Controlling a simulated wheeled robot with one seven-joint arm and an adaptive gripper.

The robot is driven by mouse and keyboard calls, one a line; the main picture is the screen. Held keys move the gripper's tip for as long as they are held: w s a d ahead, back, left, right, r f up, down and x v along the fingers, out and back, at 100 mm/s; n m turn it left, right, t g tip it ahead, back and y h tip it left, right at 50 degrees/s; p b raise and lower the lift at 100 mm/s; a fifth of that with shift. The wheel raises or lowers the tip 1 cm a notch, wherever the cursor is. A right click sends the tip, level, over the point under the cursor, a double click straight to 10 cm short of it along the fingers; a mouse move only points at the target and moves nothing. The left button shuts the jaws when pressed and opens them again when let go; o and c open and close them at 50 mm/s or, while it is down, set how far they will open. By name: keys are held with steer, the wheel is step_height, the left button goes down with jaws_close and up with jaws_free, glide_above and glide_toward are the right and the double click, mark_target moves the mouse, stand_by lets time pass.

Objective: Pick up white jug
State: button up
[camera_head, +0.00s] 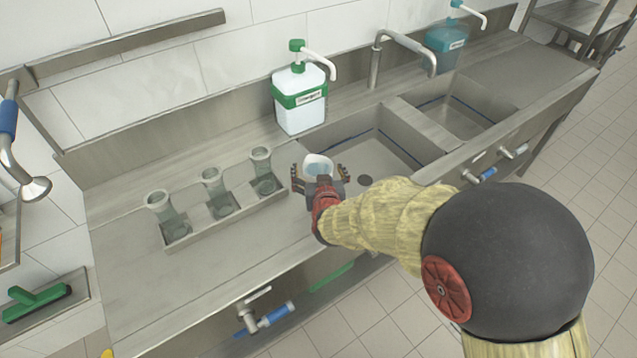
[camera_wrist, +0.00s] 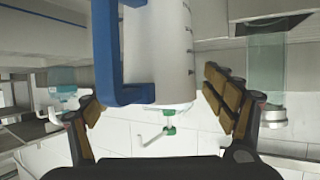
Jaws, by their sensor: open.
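The white jug (camera_head: 317,160) stands on the steel counter just left of the first sink, small and partly hidden by my gripper in the head view. In the wrist view the jug (camera_wrist: 172,50) fills the upper middle, with a blue handle (camera_wrist: 108,55) on its left side and dark measuring marks on its wall. My gripper (camera_head: 320,180) is open, with its fingers spread on either side of the jug. In the wrist view the fingers (camera_wrist: 152,105) stand left and right of it, with a visible gap on the right. Whether either finger touches the jug is unclear.
A rack (camera_head: 228,215) with three glass cups stands left of the jug. A white dispenser with green bands (camera_head: 300,100) stands behind it. The sink (camera_head: 370,160) opens to the right, with a tap (camera_head: 376,60) behind. The counter's front left (camera_head: 150,290) is clear.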

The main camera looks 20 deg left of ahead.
steer(key=shift+c, duration=1.3)
steer(key=c, duration=1)
steer(key=shift+r, duration=0.1)
